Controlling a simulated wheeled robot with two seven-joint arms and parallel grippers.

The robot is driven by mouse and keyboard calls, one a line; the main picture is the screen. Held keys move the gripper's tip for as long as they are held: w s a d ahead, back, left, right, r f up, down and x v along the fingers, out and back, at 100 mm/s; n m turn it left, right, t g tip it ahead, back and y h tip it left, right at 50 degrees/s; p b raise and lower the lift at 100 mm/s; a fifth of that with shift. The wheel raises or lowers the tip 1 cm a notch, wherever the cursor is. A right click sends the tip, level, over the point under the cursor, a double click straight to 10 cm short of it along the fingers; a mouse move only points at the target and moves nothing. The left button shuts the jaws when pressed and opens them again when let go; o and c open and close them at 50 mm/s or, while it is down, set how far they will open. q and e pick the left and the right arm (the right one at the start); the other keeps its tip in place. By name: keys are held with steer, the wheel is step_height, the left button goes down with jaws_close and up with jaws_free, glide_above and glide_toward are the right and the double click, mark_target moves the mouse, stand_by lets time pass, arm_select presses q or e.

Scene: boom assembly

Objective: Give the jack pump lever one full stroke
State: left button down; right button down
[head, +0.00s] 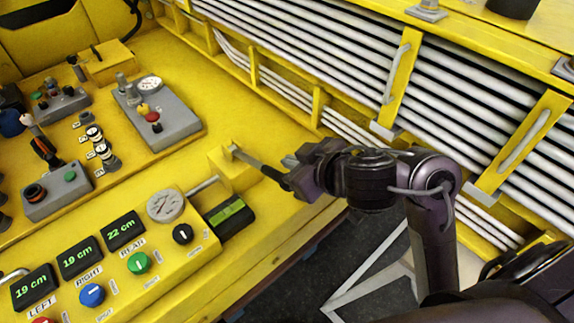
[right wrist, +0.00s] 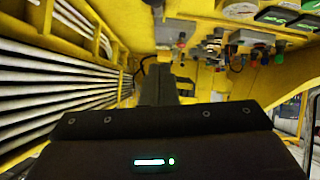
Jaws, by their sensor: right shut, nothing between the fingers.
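The jack pump lever (head: 260,165) is a short grey and dark bar. It slants from a yellow block (head: 232,170) on the console's right side down toward my right gripper. My right gripper (head: 290,181) is shut with its tip at the lever's outer end. I cannot tell whether it touches the lever or is only beside it. In the right wrist view the dark gripper (right wrist: 160,85) points at the yellow panel and hides the lever. My left gripper is not in view.
A green-black box (head: 229,217) sits just below the lever. Ribbed racks (head: 330,50) stand behind my right arm.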

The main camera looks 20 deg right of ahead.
steer(key=shift+w+b, duration=0.6)
steer(key=shift+b, duration=0.3)
steer(key=b, duration=0.5)
glide_above(277, 176)
steer(key=a, duration=0.1)
step_height(277, 176, down, 6)
steer(key=f+b, duration=0.2)
steer(key=f, duration=0.1)
steer(key=shift+w+d, duration=0.1)
steer(key=shift+d, duration=0.2)
steer(key=shift+s+d+f+b, duration=0.2)
steer(key=shift+s+d+b, duration=0.05)
steer(key=shift+s+b, duration=0.05)
steer(key=shift+w, duration=0.1)
